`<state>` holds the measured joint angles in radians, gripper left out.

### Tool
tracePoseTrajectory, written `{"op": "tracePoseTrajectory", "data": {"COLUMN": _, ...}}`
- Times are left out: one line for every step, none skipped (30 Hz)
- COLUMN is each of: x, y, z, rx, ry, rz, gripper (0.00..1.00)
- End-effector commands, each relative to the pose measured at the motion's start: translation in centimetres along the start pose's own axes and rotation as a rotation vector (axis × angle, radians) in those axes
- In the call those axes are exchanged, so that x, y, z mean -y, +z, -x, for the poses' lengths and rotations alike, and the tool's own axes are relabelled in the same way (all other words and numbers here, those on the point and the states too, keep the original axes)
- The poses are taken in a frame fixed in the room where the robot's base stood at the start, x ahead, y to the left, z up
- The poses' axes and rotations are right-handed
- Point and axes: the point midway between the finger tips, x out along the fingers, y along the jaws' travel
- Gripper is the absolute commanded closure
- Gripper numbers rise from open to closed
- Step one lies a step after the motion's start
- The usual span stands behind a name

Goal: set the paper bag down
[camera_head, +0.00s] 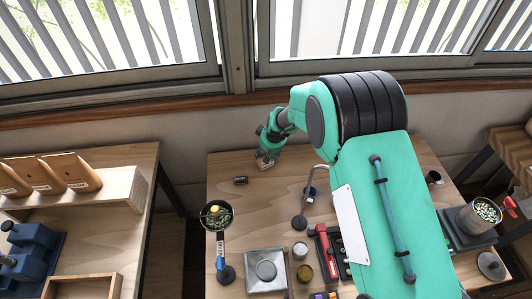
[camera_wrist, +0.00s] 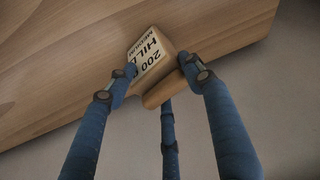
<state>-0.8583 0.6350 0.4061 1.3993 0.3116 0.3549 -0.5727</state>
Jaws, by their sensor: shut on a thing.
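The paper bag (camera_wrist: 152,58) is brown with a pale label reading "200", "HILL" and "MEDIUM". In the wrist view it sits between the blue fingers of my gripper (camera_wrist: 160,72), which is shut on it. In the head view my gripper (camera_head: 268,150) holds the bag (camera_head: 265,163) over the back left part of the wooden table (camera_head: 225,165). The table's surface shows behind the bag in the wrist view. I cannot tell whether the bag's base touches the wood.
A small dark cylinder (camera_head: 240,181) lies left of the bag. A pan of beans (camera_head: 216,223), a metal box (camera_head: 266,285), jars (camera_head: 304,273) and a red tool (camera_head: 327,252) stand nearer. Several brown bags (camera_head: 72,172) stand on the left shelf. Wood around the cylinder is clear.

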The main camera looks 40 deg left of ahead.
Motion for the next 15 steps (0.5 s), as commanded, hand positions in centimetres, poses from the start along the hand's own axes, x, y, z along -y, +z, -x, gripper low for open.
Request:
{"op": "tracePoseTrajectory", "data": {"x": 0.01, "y": 0.05, "z": -0.09, "rx": 0.0, "ry": 0.0, "rz": 0.0, "gripper": 0.42}}
{"op": "tracePoseTrajectory", "data": {"x": 0.01, "y": 0.05, "z": -0.07, "rx": 0.0, "ry": 0.0, "rz": 0.0, "gripper": 0.36}}
{"op": "tracePoseTrajectory", "data": {"x": 0.01, "y": 0.04, "z": -0.06, "rx": 0.0, "ry": 0.0, "rz": 0.0, "gripper": 0.29}}
{"op": "tracePoseTrajectory", "data": {"x": 0.01, "y": 0.04, "z": -0.06, "rx": 0.0, "ry": 0.0, "rz": 0.0, "gripper": 0.29}}
{"op": "tracePoseTrajectory", "data": {"x": 0.01, "y": 0.04, "z": -0.05, "rx": 0.0, "ry": 0.0, "rz": 0.0, "gripper": 0.29}}
{"op": "tracePoseTrajectory", "data": {"x": 0.01, "y": 0.04, "z": -0.05, "rx": 0.0, "ry": 0.0, "rz": 0.0, "gripper": 0.29}}
{"op": "tracePoseTrajectory", "data": {"x": 0.01, "y": 0.04, "z": -0.05, "rx": 0.0, "ry": 0.0, "rz": 0.0, "gripper": 0.29}}
{"op": "tracePoseTrajectory", "data": {"x": 0.01, "y": 0.04, "z": -0.05, "rx": 0.0, "ry": 0.0, "rz": 0.0, "gripper": 0.29}}
{"op": "tracePoseTrajectory", "data": {"x": 0.01, "y": 0.04, "z": -0.05, "rx": 0.0, "ry": 0.0, "rz": 0.0, "gripper": 0.29}}
{"op": "tracePoseTrajectory", "data": {"x": 0.01, "y": 0.04, "z": -0.05, "rx": 0.0, "ry": 0.0, "rz": 0.0, "gripper": 0.29}}
{"op": "tracePoseTrajectory", "data": {"x": 0.01, "y": 0.04, "z": -0.05, "rx": 0.0, "ry": 0.0, "rz": 0.0, "gripper": 0.29}}
{"op": "tracePoseTrajectory", "data": {"x": 0.01, "y": 0.03, "z": -0.04, "rx": 0.0, "ry": 0.0, "rz": 0.0, "gripper": 0.29}}
{"op": "tracePoseTrajectory", "data": {"x": 0.01, "y": 0.03, "z": -0.02, "rx": 0.0, "ry": 0.0, "rz": 0.0, "gripper": 0.29}}
{"op": "tracePoseTrajectory", "data": {"x": 0.0, "y": 0.01, "z": 0.01, "rx": 0.0, "ry": 0.0, "rz": 0.0, "gripper": 0.29}}
{"op": "tracePoseTrajectory", "data": {"x": 0.01, "y": -0.01, "z": 0.07, "rx": 0.0, "ry": 0.0, "rz": 0.0, "gripper": 0.29}}
